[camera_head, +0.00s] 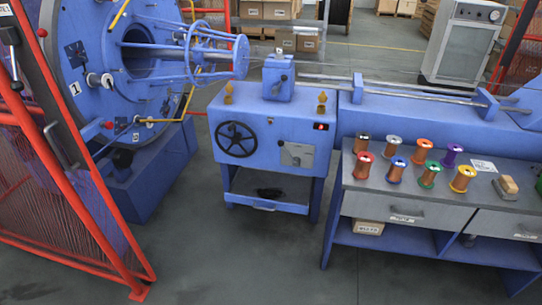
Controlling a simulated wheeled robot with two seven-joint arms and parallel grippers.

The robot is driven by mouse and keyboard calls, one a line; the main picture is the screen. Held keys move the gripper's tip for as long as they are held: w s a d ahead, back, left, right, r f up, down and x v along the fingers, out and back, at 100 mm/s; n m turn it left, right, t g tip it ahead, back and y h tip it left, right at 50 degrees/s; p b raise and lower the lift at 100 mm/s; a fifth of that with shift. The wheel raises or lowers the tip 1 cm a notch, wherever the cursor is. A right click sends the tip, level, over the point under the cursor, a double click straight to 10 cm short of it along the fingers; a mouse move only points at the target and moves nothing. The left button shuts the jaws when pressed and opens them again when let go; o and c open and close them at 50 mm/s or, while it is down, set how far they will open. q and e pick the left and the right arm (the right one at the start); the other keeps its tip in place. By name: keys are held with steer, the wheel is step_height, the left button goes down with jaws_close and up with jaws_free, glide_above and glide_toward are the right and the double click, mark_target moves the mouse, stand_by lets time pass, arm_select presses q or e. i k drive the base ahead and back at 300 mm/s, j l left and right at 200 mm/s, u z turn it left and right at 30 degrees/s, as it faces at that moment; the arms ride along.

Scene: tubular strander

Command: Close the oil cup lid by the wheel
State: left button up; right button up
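A small brass oil cup (228,93) stands on the left end of the blue machine cabinet's top, above the black spoked handwheel (236,139) on the cabinet's front. It is too small in the head view to tell how its lid stands. A second brass oil cup (322,103) stands on the right end of the same top, away from the wheel. Neither of my grippers can be made out in the head view.
The blue cabinet (280,112) has a block on top and an open shelf below. A red mesh fence (75,170) and the large blue strander drum are left. A workbench (370,205) with several colored spools stands right. The grey floor (240,250) in front is clear.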

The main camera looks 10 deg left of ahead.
mark_target(229, 89)
steer(key=i+u, duration=0.1)
steer(key=u, duration=0.55)
steer(key=i+l+u, duration=0.2)
steer(key=i+u, duration=0.25)
steer(key=i+l+u, duration=0.35)
steer(key=u, duration=0.15)
steer(key=i, duration=0.1)
